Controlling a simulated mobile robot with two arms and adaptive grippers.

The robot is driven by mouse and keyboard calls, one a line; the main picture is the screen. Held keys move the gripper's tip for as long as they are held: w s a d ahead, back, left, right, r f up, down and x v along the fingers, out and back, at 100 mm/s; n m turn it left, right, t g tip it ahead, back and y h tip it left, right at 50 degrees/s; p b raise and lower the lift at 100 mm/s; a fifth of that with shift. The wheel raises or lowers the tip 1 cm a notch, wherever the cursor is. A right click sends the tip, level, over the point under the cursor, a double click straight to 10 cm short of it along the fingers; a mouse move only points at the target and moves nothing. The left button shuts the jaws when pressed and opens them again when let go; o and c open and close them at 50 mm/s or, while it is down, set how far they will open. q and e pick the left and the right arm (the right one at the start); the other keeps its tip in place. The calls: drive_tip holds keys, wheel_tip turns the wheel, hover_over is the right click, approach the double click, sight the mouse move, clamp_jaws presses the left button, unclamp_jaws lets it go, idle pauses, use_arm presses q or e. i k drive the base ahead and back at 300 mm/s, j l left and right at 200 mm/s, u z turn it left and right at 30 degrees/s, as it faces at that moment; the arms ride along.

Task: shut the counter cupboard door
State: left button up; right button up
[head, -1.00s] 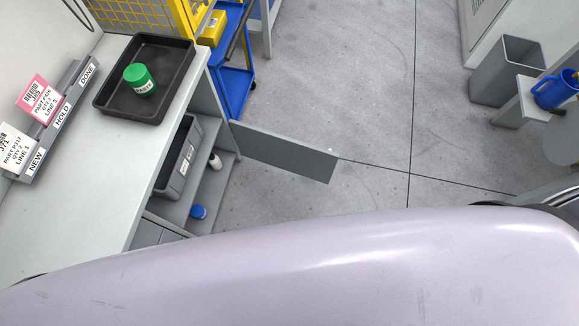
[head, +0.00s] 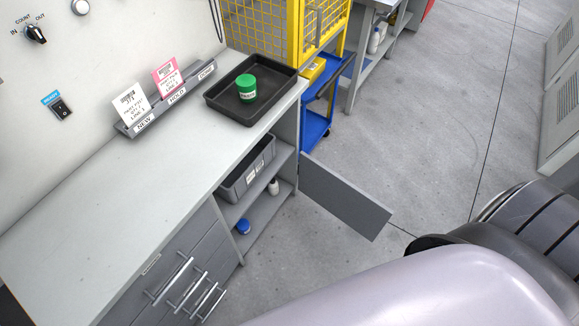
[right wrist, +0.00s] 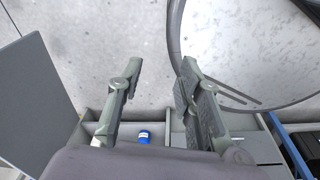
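The grey cupboard door (head: 345,195) stands wide open in the head view, swung out from the right end of the counter (head: 150,185). The cupboard's shelf (head: 268,204) is exposed. A grey panel at the left of the right wrist view (right wrist: 32,95) looks like the same door. My right gripper (right wrist: 160,78) is open and empty, with the panel to the left of its fingers and apart from them. The right fingertips are hidden in the head view, where a pale arm part of mine fills the lower right. My left gripper is in neither current view.
Inside the cupboard are a grey bin (head: 236,184), a white bottle (head: 273,187) and a blue-capped item (head: 243,227). A black tray (head: 222,101) with a green-lidded jar (head: 246,90) sits on the counter. A blue cart (head: 314,128) stands behind the door. Floor beyond the door is clear.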

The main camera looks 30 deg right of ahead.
sight(367, 215)
drive_tip(key=l+u, duration=0.4)
drive_tip(key=k+l+u, duration=0.1)
drive_tip(key=l+u, duration=0.25)
drive_tip(key=k+l+u, duration=0.15)
drive_tip(key=l+u, duration=0.25)
drive_tip(key=k+l+u, duration=0.15)
drive_tip(key=l+u, duration=0.2)
